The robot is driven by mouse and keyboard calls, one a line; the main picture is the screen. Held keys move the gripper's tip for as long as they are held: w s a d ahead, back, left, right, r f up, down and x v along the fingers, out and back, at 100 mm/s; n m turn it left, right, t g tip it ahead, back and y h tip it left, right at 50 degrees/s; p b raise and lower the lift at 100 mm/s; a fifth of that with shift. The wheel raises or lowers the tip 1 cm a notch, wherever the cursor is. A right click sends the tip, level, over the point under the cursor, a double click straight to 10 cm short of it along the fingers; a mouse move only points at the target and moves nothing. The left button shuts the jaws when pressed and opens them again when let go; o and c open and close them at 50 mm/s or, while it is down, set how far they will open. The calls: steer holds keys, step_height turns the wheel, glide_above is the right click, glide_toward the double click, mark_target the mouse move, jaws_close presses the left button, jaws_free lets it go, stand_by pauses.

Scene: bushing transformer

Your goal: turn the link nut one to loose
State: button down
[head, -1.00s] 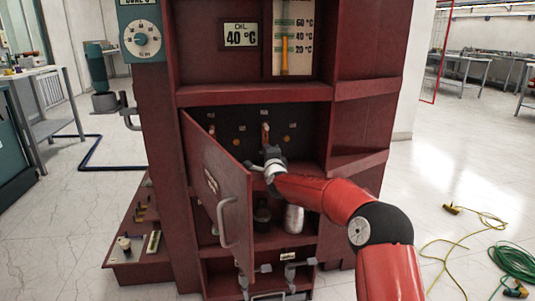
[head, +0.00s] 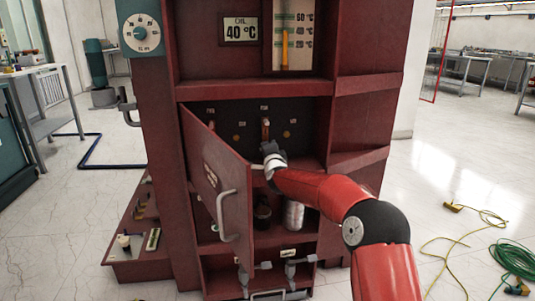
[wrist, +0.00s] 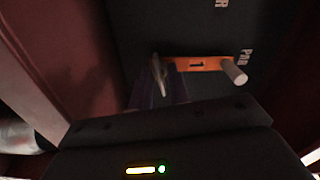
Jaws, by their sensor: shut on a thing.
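An orange link (wrist: 197,65) marked "1" lies against the dark panel in the wrist view. It shows upright and small inside the cabinet in the head view (head: 265,129). A pale peg (wrist: 235,72) sticks out at its right end in the wrist view. At its left end is link nut one (wrist: 158,68), a thin greyish piece seen edge-on. My gripper (wrist: 160,92) is shut on this nut; the fingers are dark and blurred and hide part of it. In the head view my gripper (head: 268,150) reaches into the cabinet just below the link.
The red cabinet door (head: 215,190) hangs open at the left, close to my forearm. A shelf below holds a metal canister (head: 293,214) and a dark jar (head: 262,210). Yellow and green cables (head: 512,258) lie on the floor at the right.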

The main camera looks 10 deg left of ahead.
steer(key=n+b, duration=0.1)
steer(key=n, duration=0.1)
steer(key=n+b, duration=0.1)
steer(key=n, duration=0.1)
steer(key=shift+f+n, duration=0.2)
steer(key=shift+n, duration=0.1)
steer(key=n+b, duration=0.1)
steer(key=n, duration=0.2)
steer(key=shift+n+b, duration=0.3)
steer(key=n+b, duration=0.1)
steer(key=n, duration=0.3)
steer(key=shift+n+b, duration=0.7)
steer(key=shift+n, duration=0.9)
steer(key=shift+r, duration=0.1)
steer(key=c, duration=1.6)
jaws_free()
